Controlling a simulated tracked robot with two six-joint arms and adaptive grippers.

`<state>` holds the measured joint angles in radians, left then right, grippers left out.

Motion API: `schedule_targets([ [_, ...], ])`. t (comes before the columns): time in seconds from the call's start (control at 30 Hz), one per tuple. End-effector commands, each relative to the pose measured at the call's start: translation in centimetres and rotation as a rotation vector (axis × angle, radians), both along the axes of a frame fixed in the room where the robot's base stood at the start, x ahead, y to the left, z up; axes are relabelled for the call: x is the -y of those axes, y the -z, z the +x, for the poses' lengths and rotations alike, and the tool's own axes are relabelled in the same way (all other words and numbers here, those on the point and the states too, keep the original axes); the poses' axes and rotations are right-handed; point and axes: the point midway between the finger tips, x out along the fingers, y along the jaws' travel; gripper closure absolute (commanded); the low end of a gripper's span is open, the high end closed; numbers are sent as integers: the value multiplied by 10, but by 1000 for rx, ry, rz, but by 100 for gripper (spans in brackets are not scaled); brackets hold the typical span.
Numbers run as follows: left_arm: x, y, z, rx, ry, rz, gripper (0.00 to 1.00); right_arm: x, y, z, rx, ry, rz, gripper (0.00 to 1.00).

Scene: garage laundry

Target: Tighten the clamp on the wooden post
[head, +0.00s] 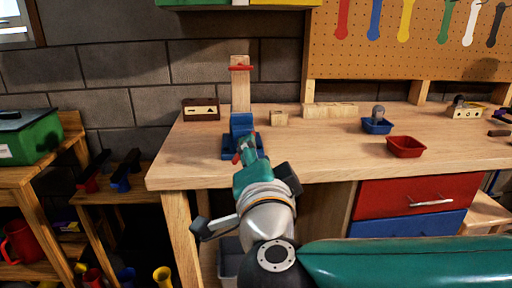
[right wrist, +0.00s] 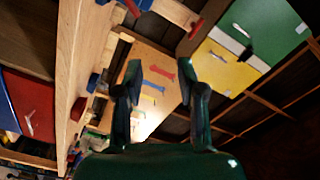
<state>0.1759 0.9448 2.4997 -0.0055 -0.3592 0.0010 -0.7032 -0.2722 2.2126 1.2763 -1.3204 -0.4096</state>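A wooden post (head: 240,92) stands upright at the back left of the workbench. A red bar (head: 240,67) crosses it near its top. A blue base or clamp body (head: 241,122) sits at the post's foot. In the right wrist view the post (right wrist: 173,12) shows at the top edge, with the red bar (right wrist: 197,25) at its end. My right gripper (head: 245,146) is in front of the blue body in the head view and hides part of it. In the right wrist view its fingers (right wrist: 160,82) are apart with nothing between them. My left gripper is not in view.
A dark wooden box (head: 201,109) stands left of the post, a small wood block (head: 279,118) right of it. A blue tray (head: 377,126) and a red tray (head: 406,147) lie further right. A pegboard (head: 420,55) hangs behind. The bench front has clear room.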

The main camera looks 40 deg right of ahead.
Motion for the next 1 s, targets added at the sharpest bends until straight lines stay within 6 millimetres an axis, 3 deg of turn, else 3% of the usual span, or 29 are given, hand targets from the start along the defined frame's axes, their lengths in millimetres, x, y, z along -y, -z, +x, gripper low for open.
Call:
schedule_targets([
  [0.13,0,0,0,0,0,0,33,0,-15,0,1,0,1,60],
  [0.47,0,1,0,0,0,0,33,0,-19,0,-2,1,-1,62],
  [0.67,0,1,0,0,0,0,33,-11,-8,16,-19,-21,-55,95],
  [0.7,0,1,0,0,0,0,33,-17,-1,26,-32,-35,-87,100],
  [0.77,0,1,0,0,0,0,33,-29,15,46,-60,-68,-147,100],
  [0.87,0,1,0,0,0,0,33,-55,66,88,-149,-164,-273,100],
  [0.97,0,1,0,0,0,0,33,-81,156,128,-308,-319,-390,100],
  [1.0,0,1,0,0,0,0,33,-89,202,138,-390,-393,-421,100],
])
